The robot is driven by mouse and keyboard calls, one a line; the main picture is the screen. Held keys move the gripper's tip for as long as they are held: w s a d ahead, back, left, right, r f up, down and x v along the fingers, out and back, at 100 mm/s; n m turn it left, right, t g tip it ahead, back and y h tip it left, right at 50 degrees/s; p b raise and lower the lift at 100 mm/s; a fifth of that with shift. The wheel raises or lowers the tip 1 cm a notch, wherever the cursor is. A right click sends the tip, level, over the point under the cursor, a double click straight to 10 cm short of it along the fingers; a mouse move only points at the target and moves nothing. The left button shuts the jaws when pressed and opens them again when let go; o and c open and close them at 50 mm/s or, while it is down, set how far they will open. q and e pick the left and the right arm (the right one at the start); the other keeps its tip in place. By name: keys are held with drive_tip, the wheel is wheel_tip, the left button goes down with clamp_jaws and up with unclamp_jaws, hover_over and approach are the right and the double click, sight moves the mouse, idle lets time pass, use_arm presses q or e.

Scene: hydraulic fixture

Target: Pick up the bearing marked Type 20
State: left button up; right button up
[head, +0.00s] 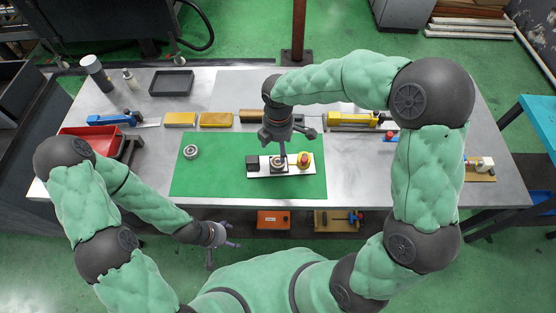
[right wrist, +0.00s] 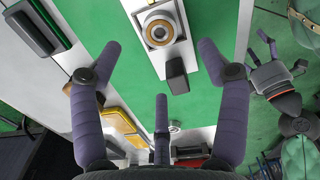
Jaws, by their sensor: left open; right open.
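A round metal bearing (head: 190,152) lies flat on the left part of the green mat (head: 215,178) in the head view. A white-based fixture (head: 313,169) on the mat carries a black block (head: 252,163), a grey block with a ring-shaped part, and a yellow unit with a red button (head: 304,159). The brass-coloured ring (right wrist: 159,32) shows in the right wrist view. No Type 20 marking is readable. My right gripper (head: 285,142) is open and empty above the fixture, fingers pointing down. My left gripper (head: 220,244) is open and empty in front of the table edge.
Yellow blocks (head: 216,119) and a brown cylinder (head: 256,116) line the mat's back edge. A red bin (head: 88,143) stands left, a black tray (head: 171,83) behind. A yellow tool (head: 352,119) lies right. The mat between bearing and fixture is clear.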

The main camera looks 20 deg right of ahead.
sight(278, 161)
wheel_tip(278, 161, down, 4)
drive_tip(key=shift+w+r+b, duration=0.1)
drive_tip(key=shift+w+b, duration=0.05)
drive_tip(key=shift+b, duration=0.2)
drive_tip(key=shift+f, duration=0.4)
wheel_tip(278, 161, down, 4)
drive_tip(key=shift+f+b, duration=0.2)
drive_tip(key=shift+b, duration=0.7)
drive_tip(key=shift+c, duration=0.4)
